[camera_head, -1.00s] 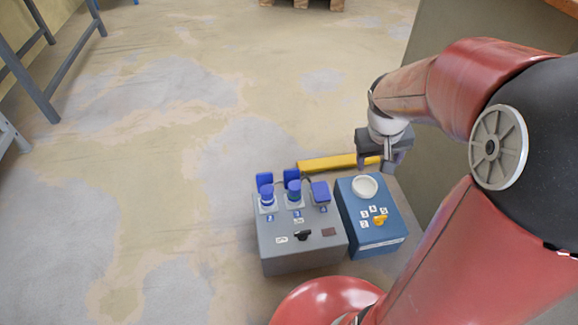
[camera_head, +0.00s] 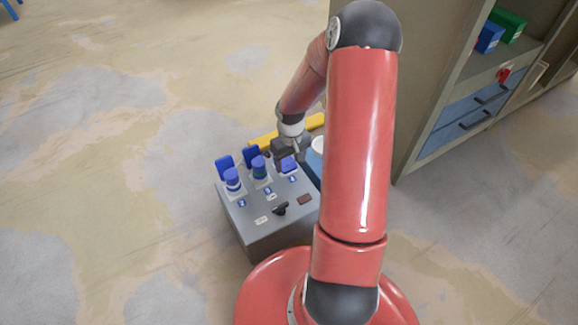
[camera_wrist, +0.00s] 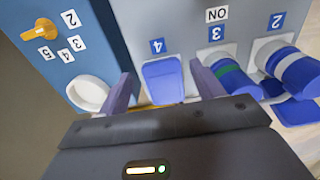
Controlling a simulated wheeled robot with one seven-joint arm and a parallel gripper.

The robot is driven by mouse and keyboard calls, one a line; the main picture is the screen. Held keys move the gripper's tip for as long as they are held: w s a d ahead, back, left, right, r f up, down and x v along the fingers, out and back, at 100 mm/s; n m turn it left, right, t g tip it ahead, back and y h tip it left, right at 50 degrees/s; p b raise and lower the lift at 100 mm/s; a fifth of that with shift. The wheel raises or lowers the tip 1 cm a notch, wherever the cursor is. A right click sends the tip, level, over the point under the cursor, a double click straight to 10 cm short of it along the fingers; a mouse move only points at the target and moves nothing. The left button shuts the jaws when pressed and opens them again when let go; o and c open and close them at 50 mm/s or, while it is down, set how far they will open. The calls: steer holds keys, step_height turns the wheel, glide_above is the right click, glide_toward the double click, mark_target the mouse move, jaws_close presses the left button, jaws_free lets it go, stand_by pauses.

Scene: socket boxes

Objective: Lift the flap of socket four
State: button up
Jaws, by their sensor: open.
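The socket box (camera_head: 258,218) is grey, with several blue fittings on top. Socket four's flap (camera_wrist: 163,84) is a blue lid marked 4, looking shut in the wrist view; it also shows partly behind my gripper in the head view (camera_head: 289,167). My gripper (camera_wrist: 162,69) is open and empty. Its two purple fingers appear on either side of the flap in the wrist view; I cannot tell whether they touch it. In the head view my gripper (camera_head: 286,152) is just above socket four.
Sockets two (camera_wrist: 296,72) and three (camera_wrist: 232,76) hold blue plugs, with their flaps raised. A blue box (camera_wrist: 62,20) with an orange knob (camera_wrist: 40,30) and a white round cup (camera_wrist: 88,93) stands beside. A yellow bar (camera_head: 308,124) lies behind. A shelf unit (camera_head: 432,80) stands right.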

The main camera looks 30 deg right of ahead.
steer(key=shift+f, duration=1.1)
steer(key=shift+c, duration=0.3)
